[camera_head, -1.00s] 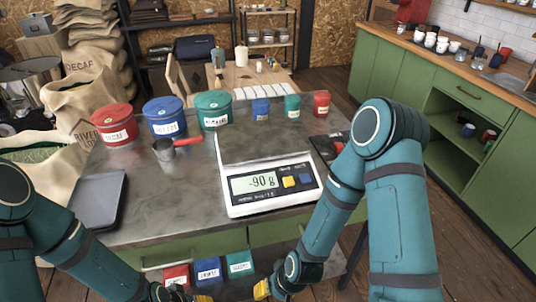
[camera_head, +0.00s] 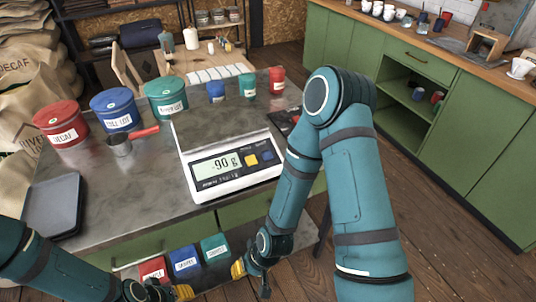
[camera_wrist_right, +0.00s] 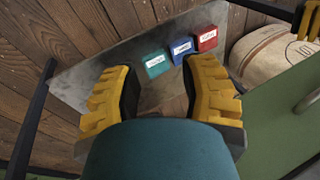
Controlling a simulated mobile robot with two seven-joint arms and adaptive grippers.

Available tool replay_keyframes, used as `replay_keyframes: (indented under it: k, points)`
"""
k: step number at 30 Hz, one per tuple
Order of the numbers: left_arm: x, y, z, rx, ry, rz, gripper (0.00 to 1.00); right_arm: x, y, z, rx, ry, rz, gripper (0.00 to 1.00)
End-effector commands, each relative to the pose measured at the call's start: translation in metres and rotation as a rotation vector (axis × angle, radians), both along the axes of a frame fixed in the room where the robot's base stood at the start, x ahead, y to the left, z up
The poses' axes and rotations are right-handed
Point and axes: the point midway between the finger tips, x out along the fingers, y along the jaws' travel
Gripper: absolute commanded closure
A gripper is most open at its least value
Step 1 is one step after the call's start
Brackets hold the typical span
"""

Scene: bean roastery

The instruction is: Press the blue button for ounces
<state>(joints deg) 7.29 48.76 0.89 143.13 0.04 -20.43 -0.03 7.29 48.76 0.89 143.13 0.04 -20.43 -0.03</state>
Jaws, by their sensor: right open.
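My right gripper (camera_head: 247,272) is below and in front of the worktop edge, apart from the scale. In the right wrist view my right gripper (camera_wrist_right: 161,92) is open and empty, its yellow fingers spread. My left gripper (camera_head: 170,292) is low at the bottom edge, mostly cut off; its jaws are unclear.
A dark tray (camera_head: 54,204) lies at the left. Small labelled boxes (camera_head: 184,261) sit on a lower shelf below the worktop.

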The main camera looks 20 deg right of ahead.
Motion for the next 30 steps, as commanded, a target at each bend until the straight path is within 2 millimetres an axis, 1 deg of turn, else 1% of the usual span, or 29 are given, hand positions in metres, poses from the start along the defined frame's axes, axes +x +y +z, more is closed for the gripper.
replay_keyframes:
  k: [1,3,30]
  points:
    - [0.0000,0.0000,0.0000,0.000,0.000,0.000,0.53,0.0000,0.0000,0.0000,0.000,0.000,0.000,0.79]
    - [0.0000,0.0000,0.0000,0.000,0.000,0.000,0.53,0.0000,0.0000,0.0000,0.000,0.000,0.000,1.00]
    - [0.0000,0.0000,0.0000,0.000,0.000,0.000,0.53,0.0000,0.0000,0.0000,0.000,0.000,0.000,1.00]
